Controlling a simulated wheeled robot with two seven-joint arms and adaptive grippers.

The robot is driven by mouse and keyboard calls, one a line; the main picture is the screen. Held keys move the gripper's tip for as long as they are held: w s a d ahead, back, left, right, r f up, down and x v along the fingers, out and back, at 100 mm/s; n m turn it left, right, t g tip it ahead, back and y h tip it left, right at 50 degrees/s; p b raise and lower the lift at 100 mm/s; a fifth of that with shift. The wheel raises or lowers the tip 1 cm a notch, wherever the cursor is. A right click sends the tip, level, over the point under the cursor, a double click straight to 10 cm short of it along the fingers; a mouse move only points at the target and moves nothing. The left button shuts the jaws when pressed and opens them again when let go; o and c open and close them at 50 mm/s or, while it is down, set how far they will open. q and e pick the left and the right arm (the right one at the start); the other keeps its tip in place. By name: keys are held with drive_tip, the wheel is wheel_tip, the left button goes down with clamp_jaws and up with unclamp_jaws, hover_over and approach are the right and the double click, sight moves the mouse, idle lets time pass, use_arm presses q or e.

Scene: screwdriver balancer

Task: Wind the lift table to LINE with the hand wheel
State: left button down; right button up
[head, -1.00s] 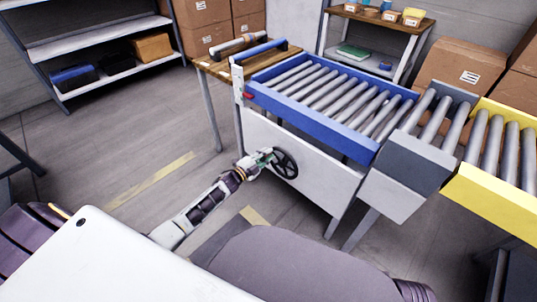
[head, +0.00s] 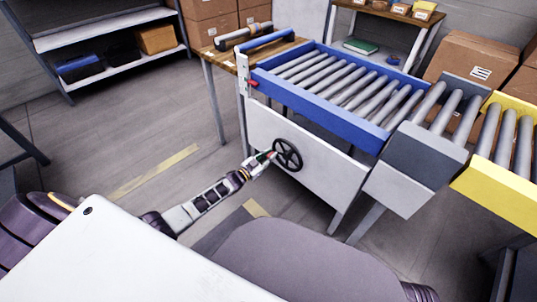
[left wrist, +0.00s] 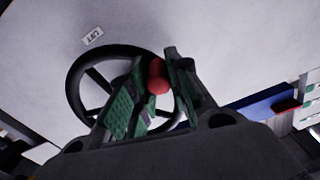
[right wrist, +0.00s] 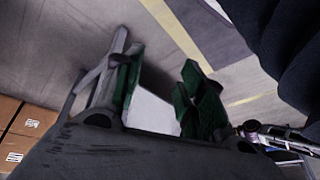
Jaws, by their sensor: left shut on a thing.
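The lift table (head: 320,111) has a blue frame with grey rollers over a white side panel (head: 318,183). A black spoked hand wheel (head: 287,154) is on that panel; it also shows in the left wrist view (left wrist: 78,72), below a small label. My left gripper (head: 268,156) is at the wheel's left side, with its fingers shut on the red knob (left wrist: 158,78) at the wheel's rim. A red pointer (head: 253,84) sits at the table's left corner beside a white post (head: 242,85); its marks are too small to read. My right gripper (right wrist: 160,85) is open and empty above the floor.
A grey roller section (head: 425,150) and a yellow roller conveyor (head: 505,167) stand right of the table. A wooden bench (head: 215,62) is behind its left end. Shelves (head: 110,65) and cardboard boxes line the back. The floor left of the wheel is clear.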

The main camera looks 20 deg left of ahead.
use_arm(q)
wheel_tip(320, 180, down, 2)
drive_tip(key=n, duration=0.3)
drive_tip(key=shift+s+d+b, duration=0.1)
drive_tip(key=shift+b, duration=0.25)
drive_tip(key=s+d+f+n+b, duration=0.1)
drive_tip(key=s+d+f+n, duration=0.1)
drive_tip(key=d+n, duration=0.4)
drive_tip(key=shift+s+d+f+n, duration=0.35)
drive_tip(key=shift+f+n, duration=0.45)
drive_tip(key=shift+n, duration=1.4)
use_arm(e)
drive_tip(key=shift+t+y, duration=0.3)
drive_tip(key=shift+t, duration=0.1)
drive_tip(key=shift+s+x, duration=0.15)
drive_tip(key=shift+x, duration=0.9)
drive_tip(key=shift+s+x, duration=0.15)
drive_tip(key=shift+x, duration=0.85)
use_arm(q)
drive_tip(key=shift+d, duration=0.1)
use_arm(e)
drive_tip(key=shift+a+f, duration=0.1)
drive_tip(key=shift+a, duration=0.05)
use_arm(q)
drive_tip(key=c, duration=1.3)
unclamp_jaws()
drive_tip(key=shift+w, duration=0.15)
drive_tip(key=shift+r, duration=0.1)
use_arm(e)
drive_tip(key=shift+w+a, duration=0.1)
